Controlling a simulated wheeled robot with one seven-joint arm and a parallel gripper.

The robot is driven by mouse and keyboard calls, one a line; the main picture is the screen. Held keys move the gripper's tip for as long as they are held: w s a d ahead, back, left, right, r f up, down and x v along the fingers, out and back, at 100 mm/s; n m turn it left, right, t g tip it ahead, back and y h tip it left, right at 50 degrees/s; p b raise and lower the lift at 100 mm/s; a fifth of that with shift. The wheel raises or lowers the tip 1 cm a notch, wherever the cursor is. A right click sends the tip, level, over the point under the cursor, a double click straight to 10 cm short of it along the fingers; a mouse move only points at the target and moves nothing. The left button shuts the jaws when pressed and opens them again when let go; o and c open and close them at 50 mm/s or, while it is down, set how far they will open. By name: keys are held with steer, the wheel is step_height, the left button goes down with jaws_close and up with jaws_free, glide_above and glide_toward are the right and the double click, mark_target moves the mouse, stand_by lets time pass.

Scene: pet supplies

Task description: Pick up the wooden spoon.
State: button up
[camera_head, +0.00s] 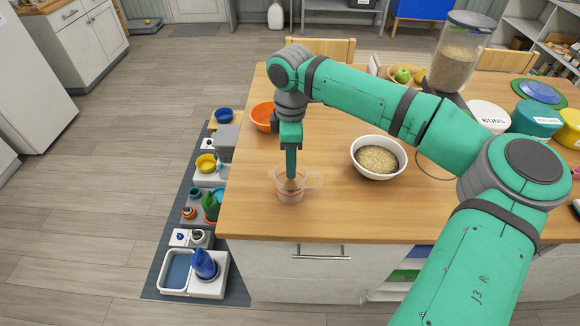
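I cannot make out a wooden spoon for certain in the head view. My gripper (291,174) points straight down near the front left of the wooden table (330,215). Its fingers overlap a clear measuring cup (292,193) with red markings and a handle on its right. The fingertips appear to be at or inside the cup's mouth. A small brownish patch shows at the tips, too small to identify. The fingers look like one narrow bar from here, so their opening is hidden.
A white bowl of grain (378,159) stands right of the cup, and an orange bowl (262,117) behind it to the left. A grain dispenser (457,60) and several canisters, one a white BUNS tin (488,117), fill the right side. Bare tabletop lies between cup and white bowl.

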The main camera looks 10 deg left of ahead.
steer(key=shift+f, duration=0.15)
jaws_close()
